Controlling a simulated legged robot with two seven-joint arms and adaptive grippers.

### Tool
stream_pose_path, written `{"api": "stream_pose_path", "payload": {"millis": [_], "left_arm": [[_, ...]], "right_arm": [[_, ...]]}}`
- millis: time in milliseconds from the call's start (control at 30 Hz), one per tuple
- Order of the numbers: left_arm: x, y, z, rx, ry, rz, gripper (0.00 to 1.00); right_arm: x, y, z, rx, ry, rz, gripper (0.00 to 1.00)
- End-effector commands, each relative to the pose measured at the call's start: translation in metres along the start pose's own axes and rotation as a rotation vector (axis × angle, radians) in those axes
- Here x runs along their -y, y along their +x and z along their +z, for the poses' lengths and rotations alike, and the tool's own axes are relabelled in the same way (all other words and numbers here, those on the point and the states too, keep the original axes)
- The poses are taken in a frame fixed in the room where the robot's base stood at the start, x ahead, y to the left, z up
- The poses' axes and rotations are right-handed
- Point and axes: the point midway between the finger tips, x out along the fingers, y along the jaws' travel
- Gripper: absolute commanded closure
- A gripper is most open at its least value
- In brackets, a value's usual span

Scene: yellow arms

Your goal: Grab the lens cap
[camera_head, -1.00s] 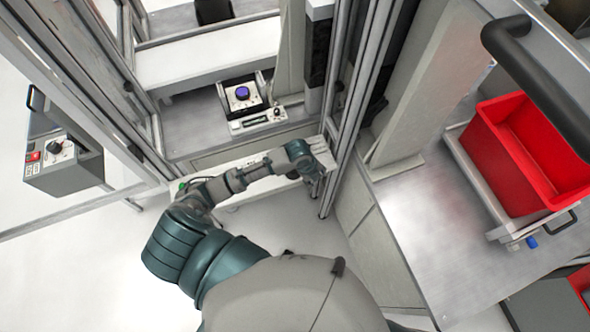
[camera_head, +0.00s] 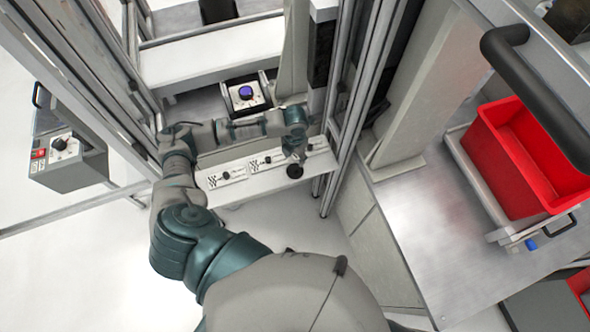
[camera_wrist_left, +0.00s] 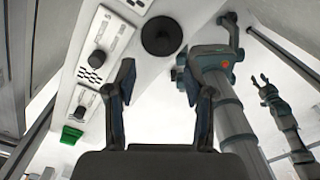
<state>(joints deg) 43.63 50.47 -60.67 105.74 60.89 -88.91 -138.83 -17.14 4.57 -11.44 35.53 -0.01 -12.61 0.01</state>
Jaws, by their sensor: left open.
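A black round disc that looks like the lens cap (camera_head: 294,171) is at the front edge of the white ledge in the head view. It also shows in the left wrist view (camera_wrist_left: 161,36), flat against the white panel. My left gripper (camera_head: 294,154) is just beside the disc in the head view. In the left wrist view my left gripper (camera_wrist_left: 165,80) is open and empty, with the disc beyond its fingertips. A small, distant claw on a teal arm, which may be my right gripper (camera_wrist_left: 264,84), shows at the right there; its opening is unclear.
The white ledge (camera_head: 235,182) carries several dark knobs and checkered labels. Behind it stands a box with a purple round top (camera_head: 246,92). Metal frame posts (camera_head: 352,95) rise right of my gripper. A red bin (camera_head: 520,150) sits at the right; a grey control box (camera_head: 68,160) is left.

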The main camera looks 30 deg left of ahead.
Motion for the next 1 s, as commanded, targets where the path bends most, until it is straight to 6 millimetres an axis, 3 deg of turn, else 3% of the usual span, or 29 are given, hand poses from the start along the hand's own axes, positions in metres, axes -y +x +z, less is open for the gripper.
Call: {"api": "stream_pose_path", "payload": {"millis": [100, 333, 600, 867, 1000], "left_arm": [[0.001, 0.019, 0.000, 0.000, -0.001, -0.001, 0.47], [0.000, 0.038, -0.001, -0.002, -0.001, -0.001, 0.47], [0.002, 0.077, -0.001, 0.001, -0.002, -0.002, 0.47], [0.002, 0.082, -0.001, 0.002, 0.000, 0.000, 0.47], [0.002, 0.081, -0.001, 0.002, -0.001, -0.001, 0.77]], "right_arm": [[0.000, -0.001, 0.000, 0.001, 0.000, 0.000, 0.60], [0.000, -0.003, 0.001, 0.001, 0.000, 0.000, 0.60], [0.000, -0.006, 0.000, 0.001, 0.000, 0.000, 0.60], [0.000, -0.006, 0.001, 0.001, 0.000, 0.000, 0.60], [0.000, -0.006, 0.001, 0.001, 0.000, 0.000, 0.60]]}}
